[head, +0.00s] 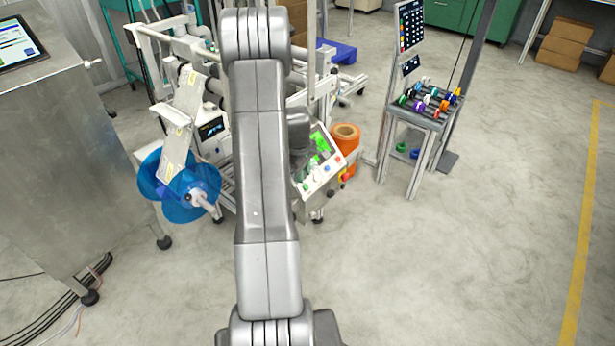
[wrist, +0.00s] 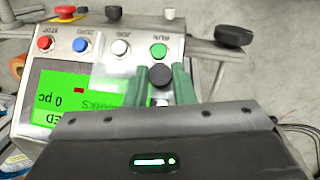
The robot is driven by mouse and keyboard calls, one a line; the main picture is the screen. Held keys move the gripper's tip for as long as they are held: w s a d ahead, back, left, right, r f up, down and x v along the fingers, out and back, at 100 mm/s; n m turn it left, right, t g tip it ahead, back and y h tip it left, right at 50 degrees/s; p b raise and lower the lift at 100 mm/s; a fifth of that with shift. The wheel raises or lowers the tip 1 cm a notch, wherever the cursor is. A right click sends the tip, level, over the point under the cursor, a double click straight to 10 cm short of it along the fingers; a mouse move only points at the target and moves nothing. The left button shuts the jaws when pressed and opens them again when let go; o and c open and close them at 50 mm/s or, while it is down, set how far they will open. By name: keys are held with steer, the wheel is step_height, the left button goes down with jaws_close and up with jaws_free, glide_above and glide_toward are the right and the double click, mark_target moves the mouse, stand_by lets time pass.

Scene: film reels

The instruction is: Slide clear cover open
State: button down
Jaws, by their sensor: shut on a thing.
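The control panel (head: 320,165) stands in the middle of the head view, partly behind my arm. In the wrist view the panel (wrist: 75,65) appears upside down, with a green screen (wrist: 65,95) and a row of red, blue, white and green buttons. A faint see-through clear cover (wrist: 112,72) lies over part of the panel; its edges are hard to make out. My gripper (wrist: 160,84) has green fingers shut on a round black knob (wrist: 160,75), just below the green button. Whether the knob is fixed to the cover is unclear. My arm hides most of the gripper in the head view.
Blue reel flanges (head: 178,190) sit left of the panel and an orange roll (head: 345,140) right of it. A red mushroom button (wrist: 65,12) and a black knob (wrist: 234,36) stick out near the panel. A rack of coloured spools (head: 430,100) stands right; floor there is open.

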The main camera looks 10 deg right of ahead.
steer(key=c, duration=1.2)
jaws_free()
step_height(320, 180, up, 14)
steer(key=s+a+p, duration=0.1)
steer(key=p, duration=0.1)
steer(key=shift+s+f, duration=0.2)
steer(key=shift+s, duration=0.05)
steer(key=shift+a+f, duration=0.1)
steer(key=f+b, duration=0.1)
steer(key=f, duration=0.3)
steer(key=d+f, duration=0.1)
steer(key=f, duration=0.4)
steer(key=w+f+b, duration=0.1)
steer(key=f, duration=0.4)
steer(key=shift+d+f+b, duration=0.2)
steer(key=shift+d+b, duration=0.1)
steer(key=shift+s+d+f, duration=0.2)
steer(key=shift+s, duration=0.05)
